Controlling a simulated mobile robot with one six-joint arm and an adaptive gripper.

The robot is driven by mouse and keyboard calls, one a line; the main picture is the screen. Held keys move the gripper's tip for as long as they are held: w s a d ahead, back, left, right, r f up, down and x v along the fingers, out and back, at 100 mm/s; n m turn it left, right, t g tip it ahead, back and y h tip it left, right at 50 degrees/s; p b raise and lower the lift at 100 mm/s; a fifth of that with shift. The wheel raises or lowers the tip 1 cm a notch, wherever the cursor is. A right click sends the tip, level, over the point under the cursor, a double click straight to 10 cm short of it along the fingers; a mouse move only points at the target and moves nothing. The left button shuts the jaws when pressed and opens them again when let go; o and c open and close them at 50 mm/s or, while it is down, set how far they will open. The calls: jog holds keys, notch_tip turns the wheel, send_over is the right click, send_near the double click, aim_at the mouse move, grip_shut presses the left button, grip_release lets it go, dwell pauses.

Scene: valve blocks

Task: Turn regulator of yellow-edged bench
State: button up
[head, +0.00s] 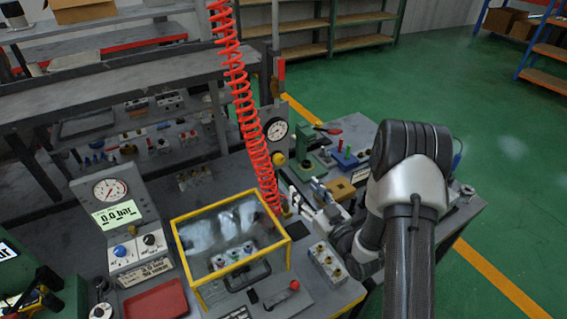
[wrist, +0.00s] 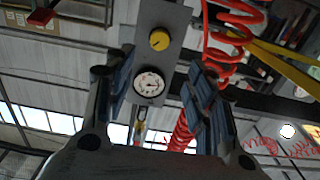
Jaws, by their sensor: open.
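A grey upright panel carries a round white gauge (head: 277,129) and, below it, a yellow regulator knob (head: 278,159). In the wrist view the picture is turned over, so the yellow knob (wrist: 158,40) shows above the gauge (wrist: 149,85). A yellow-edged clear guard box (head: 232,240) stands on the bench to the left of my arm. My gripper (wrist: 160,90) is open and empty. Its two blue-grey fingers point toward the panel, one on each side of the gauge in the picture. The knob is apart from the fingers.
A red coiled hose (head: 243,90) hangs close beside the panel and also shows near the right finger in the wrist view (wrist: 228,40). A pressure console (head: 115,205) and a red tray (head: 157,300) are at left. Green floor (head: 430,95) is clear beyond.

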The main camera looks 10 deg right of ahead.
aim_at(280, 162)
jog(key=b+x, duration=0.1)
jog(key=x, duration=1.4)
jog(key=shift+c, duration=0.2)
jog(key=c, duration=1)
jog(key=shift+b, duration=0.3)
